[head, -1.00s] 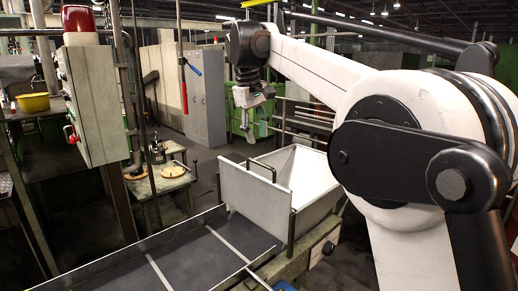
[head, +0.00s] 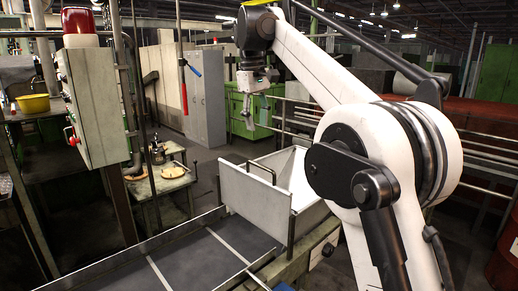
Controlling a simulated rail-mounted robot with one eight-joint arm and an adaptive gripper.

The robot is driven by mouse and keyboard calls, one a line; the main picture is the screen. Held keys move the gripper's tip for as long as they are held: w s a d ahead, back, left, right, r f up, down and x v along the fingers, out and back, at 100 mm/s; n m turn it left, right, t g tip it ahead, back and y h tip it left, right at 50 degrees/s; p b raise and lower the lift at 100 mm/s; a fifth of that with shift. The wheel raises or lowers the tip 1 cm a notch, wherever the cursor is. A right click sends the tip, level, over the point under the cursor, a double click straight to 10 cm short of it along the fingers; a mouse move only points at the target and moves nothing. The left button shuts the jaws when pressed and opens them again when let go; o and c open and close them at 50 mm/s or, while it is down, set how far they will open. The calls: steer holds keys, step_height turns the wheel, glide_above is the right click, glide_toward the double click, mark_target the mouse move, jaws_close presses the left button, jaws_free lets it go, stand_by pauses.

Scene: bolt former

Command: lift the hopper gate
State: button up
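The hopper (head: 309,192) is a white, open-topped bin beside the conveyor, right of the picture's middle. Its gate (head: 255,190) is the flat pale panel facing the conveyor, standing upright between dark posts, with a dark bar handle (head: 262,168) at its top. My gripper (head: 247,122) hangs pointing down above and a little behind the gate, apart from it. It looks empty. It is small and seen from the side, so I cannot tell whether its fingers are open or shut.
The dark conveyor (head: 205,255) with pale cross strips runs below the gate. A control box (head: 93,105) with a red lamp stands at left. Metal rails (head: 300,118) run behind the hopper. A red drum (head: 504,255) stands at far right.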

steer(key=shift+w+d+g+y+p, duration=0.95)
steer(key=shift+w+d+g+y, duration=0.2)
steer(key=shift+w+d, duration=0.35)
steer(key=shift+s+a+f+b, duration=0.35)
steer(key=shift+f+b, duration=0.55)
steer(key=shift+f, duration=1.25)
steer(key=shift+s+a+f+b, duration=0.35)
steer(key=shift+f+b, duration=0.55)
steer(key=shift+f, duration=1.25)
steer(key=shift+s+a+f+b, duration=0.3)
steer(key=shift+f+b, duration=0.6)
steer(key=shift+f, duration=1.25)
steer(key=shift+c, duration=0.5)
jaws_close()
